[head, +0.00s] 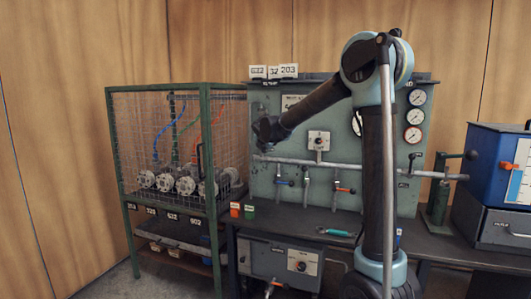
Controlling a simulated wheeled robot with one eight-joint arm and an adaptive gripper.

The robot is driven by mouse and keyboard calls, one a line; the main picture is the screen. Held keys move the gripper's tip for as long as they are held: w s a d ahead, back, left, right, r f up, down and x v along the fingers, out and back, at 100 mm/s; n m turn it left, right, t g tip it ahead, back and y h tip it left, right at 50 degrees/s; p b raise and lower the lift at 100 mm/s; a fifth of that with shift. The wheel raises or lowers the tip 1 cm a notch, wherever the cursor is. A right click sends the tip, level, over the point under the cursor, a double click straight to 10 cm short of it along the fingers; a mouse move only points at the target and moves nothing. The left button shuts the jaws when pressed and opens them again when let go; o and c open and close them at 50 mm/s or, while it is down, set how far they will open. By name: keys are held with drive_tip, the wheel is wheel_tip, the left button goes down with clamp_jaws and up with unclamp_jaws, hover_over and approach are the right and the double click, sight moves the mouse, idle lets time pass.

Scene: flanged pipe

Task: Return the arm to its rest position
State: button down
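My arm rises at the right of centre in the head view and bends at a teal joint near the top. Its dark forearm slopes down to the left. My gripper (264,131) is at the forearm's far end, in front of the left edge of the grey-green panel (410,188). It is small and dark, and I cannot tell whether its fingers are open or shut. No held thing can be made out. A grey horizontal pipe (300,161) with several valves runs across the panel, below the gripper. My arm hides part of the panel and pipe.
A green wire cage (206,150) with several round metal units stands left of my gripper. A dark bench (290,216) below carries a teal-handled tool (337,232) and small red and green blocks. A blue box (492,155) stands at the right.

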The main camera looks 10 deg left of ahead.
drive_tip(key=s+d+f+m+g+h, duration=0.1)
drive_tip(key=s+d+f+m+g, duration=0.15)
drive_tip(key=s+d+m, duration=0.7)
drive_tip(key=s+d+f+m+g+h, duration=0.1)
drive_tip(key=s+d+f+m+g, duration=0.3)
drive_tip(key=s+d, duration=0.95)
drive_tip(key=s+d+f+m+g, duration=0.1)
drive_tip(key=s+d+f+m, duration=0.2)
drive_tip(key=s, duration=0.6)
drive_tip(key=s+d+f+m, duration=0.4)
drive_tip(key=s+f+m, duration=0.3)
drive_tip(key=s+m, duration=0.1)
drive_tip(key=s+d+f+m+g, duration=0.1)
drive_tip(key=s+d+f+m, duration=0.3)
drive_tip(key=s, duration=0.7)
wheel_tip(320, 180, down, 2)
drive_tip(key=shift+d+f+m+g+y, duration=0.15)
drive_tip(key=shift+m+g+y, duration=0.25)
drive_tip(key=shift+m, duration=0.55)
